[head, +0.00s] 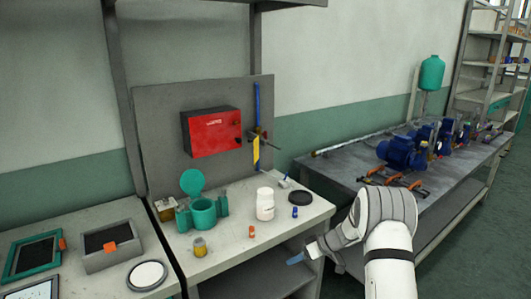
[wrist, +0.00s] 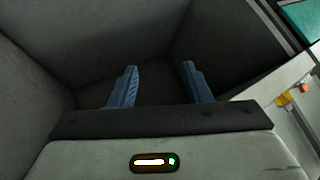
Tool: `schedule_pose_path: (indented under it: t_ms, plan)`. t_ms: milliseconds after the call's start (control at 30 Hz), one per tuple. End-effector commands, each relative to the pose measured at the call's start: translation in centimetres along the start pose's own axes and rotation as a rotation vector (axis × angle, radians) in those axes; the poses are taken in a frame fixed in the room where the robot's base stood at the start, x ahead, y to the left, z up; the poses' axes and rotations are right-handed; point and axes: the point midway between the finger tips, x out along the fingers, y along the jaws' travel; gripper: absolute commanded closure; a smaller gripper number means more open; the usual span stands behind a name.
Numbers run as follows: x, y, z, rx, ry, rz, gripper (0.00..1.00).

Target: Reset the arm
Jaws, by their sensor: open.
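My arm reaches in from the lower right in the head view. My gripper (head: 296,259) is low, at the front of the workbench and below its top surface. In the wrist view my gripper (wrist: 160,85) shows two blue fingers standing apart with nothing between them. It faces a dark grey recess with plain walls. The fingers do not visibly hold anything.
A red box (head: 211,131) hangs behind. Blue pumps (head: 397,152) stand on the right table (head: 345,165).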

Motion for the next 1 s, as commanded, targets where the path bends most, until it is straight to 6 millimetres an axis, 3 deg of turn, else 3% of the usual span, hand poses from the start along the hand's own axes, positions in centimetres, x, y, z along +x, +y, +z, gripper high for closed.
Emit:
schedule_pose_path:
  t_ms: [33, 200, 467, 700, 1000]
  plan:
    - [-2.1, -2.4, -1.4, 0.017, -0.03, 0.008, 0.56]
    - [-7.3, -9.0, -3.0, 0.111, -0.138, 0.049, 0.56]
    - [-14.8, -18.8, -3.0, 0.249, -0.272, 0.175, 0.56]
    - [-21.1, -26.9, -0.9, 0.373, -0.344, 0.345, 0.56]
    - [-27.6, -35.0, 3.9, 0.513, -0.345, 0.598, 0.56]
